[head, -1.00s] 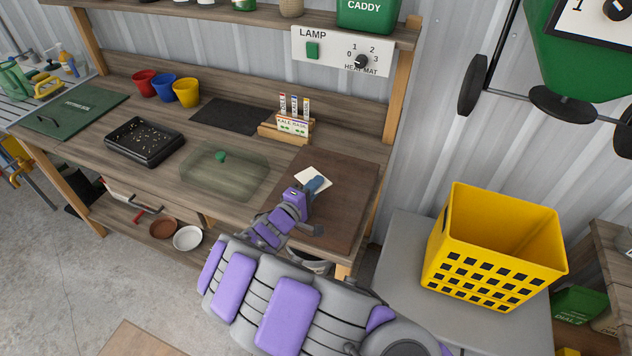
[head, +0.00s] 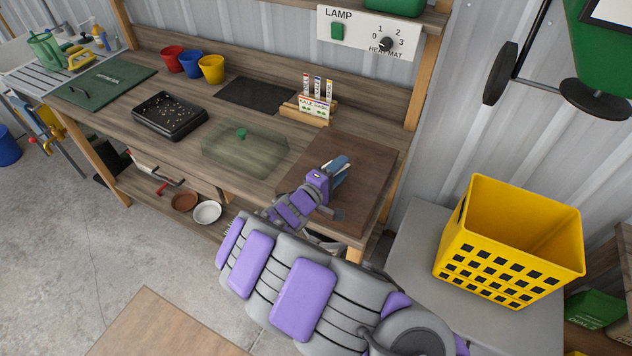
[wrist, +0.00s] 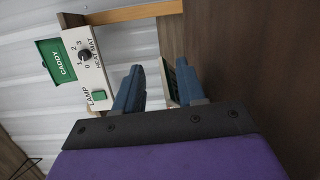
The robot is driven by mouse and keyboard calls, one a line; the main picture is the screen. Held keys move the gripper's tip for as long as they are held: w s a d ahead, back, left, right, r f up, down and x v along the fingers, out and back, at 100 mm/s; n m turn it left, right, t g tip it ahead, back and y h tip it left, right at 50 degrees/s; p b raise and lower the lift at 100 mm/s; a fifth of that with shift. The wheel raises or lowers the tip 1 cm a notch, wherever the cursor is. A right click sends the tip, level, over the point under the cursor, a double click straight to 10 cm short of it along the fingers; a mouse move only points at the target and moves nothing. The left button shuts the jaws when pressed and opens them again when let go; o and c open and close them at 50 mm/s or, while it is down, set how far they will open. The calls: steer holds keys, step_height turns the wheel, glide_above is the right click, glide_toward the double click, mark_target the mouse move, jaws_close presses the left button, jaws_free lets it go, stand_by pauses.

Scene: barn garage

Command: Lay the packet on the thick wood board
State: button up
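The thick wood board (head: 375,165) lies flat at the right end of the bench. My gripper (head: 338,170) is low over it, fingers towards the back of the bench. In the wrist view the blue fingers (wrist: 157,88) stand apart, with the wall and a post visible between them. The packet (wrist: 168,82) appears there as a pale edge with a dark green face, close to the right finger. In the head view only a thin pale sliver of it shows beside the fingers. I cannot tell whether it touches the board.
A wooden rack with seed packets (head: 315,108) stands behind the board. A clear cover with a green knob (head: 245,150) is on its left, and a black seed tray (head: 168,116) farther left. A yellow crate (head: 510,240) stands right of the bench. The board's right part is bare.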

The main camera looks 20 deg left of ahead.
steer(key=shift+w+a+p+v, duration=0.35)
steer(key=shift+a+p+v, duration=1.1)
steer(key=shift+v, duration=7.25)
steer(key=w+d+r+m+g+h, duration=0.25)
steer(key=w+d+r, duration=0.2)
steer(key=d, duration=0.45)
steer(key=w+d+r+m+g+h, duration=0.25)
steer(key=d+r+h, duration=0.2)
steer(key=d, duration=0.35)
steer(key=s+d+r+m+g, duration=0.3)
steer(key=d+g, duration=0.1)
steer(key=d, duration=0.5)
steer(key=s+d+r+m+g, duration=0.2)
steer(key=d+m+g, duration=0.1)
steer(key=d, duration=0.5)
steer(key=s+d+r+m+g, duration=0.2)
steer(key=s+d+r+g, duration=0.15)
steer(key=d, duration=0.55)
steer(key=s+d+f+m+g+y, duration=0.15)
steer(key=s+y, duration=0.25)
steer(key=s, duration=0.4)
steer(key=s+d+f+m+g+y, duration=0.1)
steer(key=s+d+g+y, duration=0.15)
steer(key=s, duration=0.45)
steer(key=s+a+y, duration=0.5)
steer(key=s+a, duration=0.1)
steer(key=s, duration=0.2)
steer(key=shift+s+t+y+p, duration=0.2)
steer(key=shift+t+y+p, duration=0.1)
steer(key=shift+t+y, duration=0.05)
